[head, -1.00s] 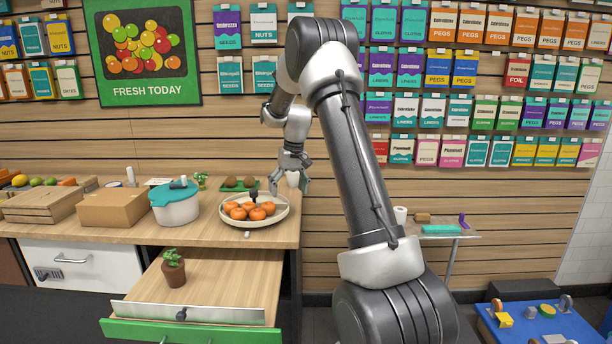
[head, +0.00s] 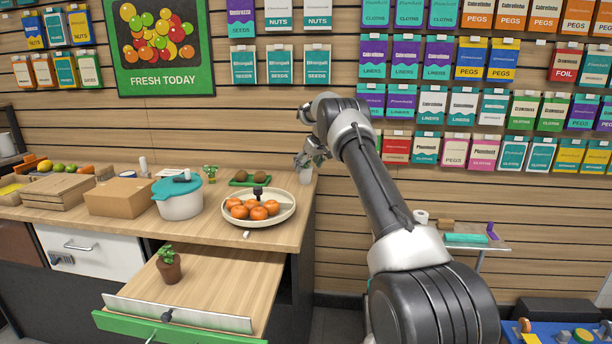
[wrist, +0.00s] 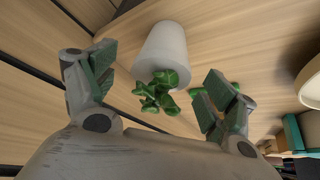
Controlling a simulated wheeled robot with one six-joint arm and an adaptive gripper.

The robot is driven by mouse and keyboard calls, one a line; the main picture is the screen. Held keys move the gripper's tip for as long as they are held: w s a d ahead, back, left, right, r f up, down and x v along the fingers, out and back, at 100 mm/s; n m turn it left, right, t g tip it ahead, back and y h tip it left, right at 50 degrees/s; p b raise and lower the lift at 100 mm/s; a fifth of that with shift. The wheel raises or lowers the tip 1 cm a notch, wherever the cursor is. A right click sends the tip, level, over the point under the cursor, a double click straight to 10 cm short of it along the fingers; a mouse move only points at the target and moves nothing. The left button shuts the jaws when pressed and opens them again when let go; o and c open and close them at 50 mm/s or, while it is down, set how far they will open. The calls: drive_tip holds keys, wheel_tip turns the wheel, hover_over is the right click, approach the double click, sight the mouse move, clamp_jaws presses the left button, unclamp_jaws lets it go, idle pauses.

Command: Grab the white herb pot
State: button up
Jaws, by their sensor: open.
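The white herb pot (wrist: 166,46) with green leaves shows in the wrist view, between and just beyond my gripper's (wrist: 160,70) two spread fingers. The fingers are open and no contact with the pot is visible. In the head view, my gripper (head: 312,157) is above the right back corner of the counter. A small part of the white pot (head: 306,175) shows just below it; its leaves are hidden there.
A brown-potted plant (head: 168,268) is on the pulled-out drawer (head: 200,290). A side table (head: 478,247) stands to the right.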

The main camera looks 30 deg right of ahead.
drive_tip(key=shift+x, duration=1.45)
drive_tip(key=shift+a, duration=0.1)
drive_tip(key=c, duration=1.2)
drive_tip(key=shift+r, duration=0.1)
